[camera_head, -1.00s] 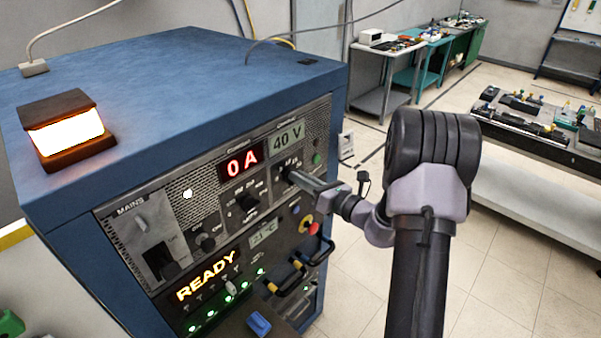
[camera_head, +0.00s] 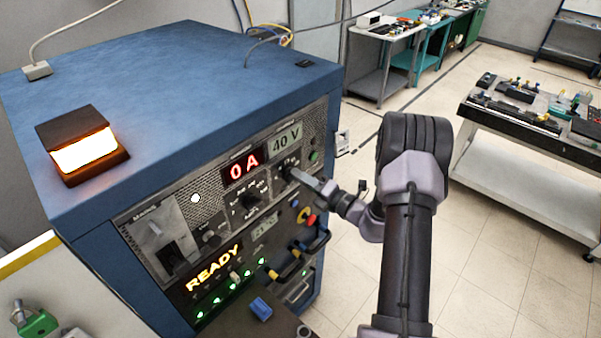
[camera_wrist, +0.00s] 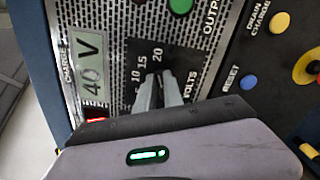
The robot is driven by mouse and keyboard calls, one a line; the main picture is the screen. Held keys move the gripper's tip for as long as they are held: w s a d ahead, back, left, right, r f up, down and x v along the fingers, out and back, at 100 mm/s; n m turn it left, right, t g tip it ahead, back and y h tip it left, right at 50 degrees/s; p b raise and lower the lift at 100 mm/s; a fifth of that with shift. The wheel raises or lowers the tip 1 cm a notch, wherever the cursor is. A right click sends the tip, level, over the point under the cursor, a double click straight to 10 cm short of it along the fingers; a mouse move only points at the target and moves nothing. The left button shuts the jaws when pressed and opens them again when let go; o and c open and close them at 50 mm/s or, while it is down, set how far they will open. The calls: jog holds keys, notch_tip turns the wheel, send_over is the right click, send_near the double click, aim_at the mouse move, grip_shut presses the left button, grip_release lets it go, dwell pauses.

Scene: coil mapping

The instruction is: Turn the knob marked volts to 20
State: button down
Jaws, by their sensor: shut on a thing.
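The volts dial (camera_wrist: 172,60) is a dark plate with white marks 5, 10, 15 and 20 and the word VOLTS. It shows at the upper right of the blue cabinet's front in the head view (camera_head: 281,160). My gripper (camera_wrist: 159,88) is shut on the volts knob, its two pale fingers reaching onto the dial; it also shows in the head view (camera_head: 291,171). The fingers hide most of the knob, so I cannot tell its pointer's setting. The charge display (camera_wrist: 91,66) beside the dial reads 40 V.
The red display (camera_head: 243,168) reads 0 A, and READY (camera_head: 214,267) is lit. A lit lamp (camera_head: 83,151) sits on the cabinet top (camera_head: 200,90). A blue reset button (camera_wrist: 249,82) and a red-and-yellow button (camera_wrist: 312,68) are near the dial.

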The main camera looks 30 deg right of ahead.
jog(key=shift+m+p, duration=0.3)
jog(key=shift+m, duration=0.3)
jog(key=c, duration=1.5)
grip_release()
jog(key=shift+o, duration=0.2)
jog(key=shift+s+d, duration=0.1)
jog(key=b+v, duration=0.1)
jog(key=v, duration=1.6)
jog(key=shift+s, duration=0.15)
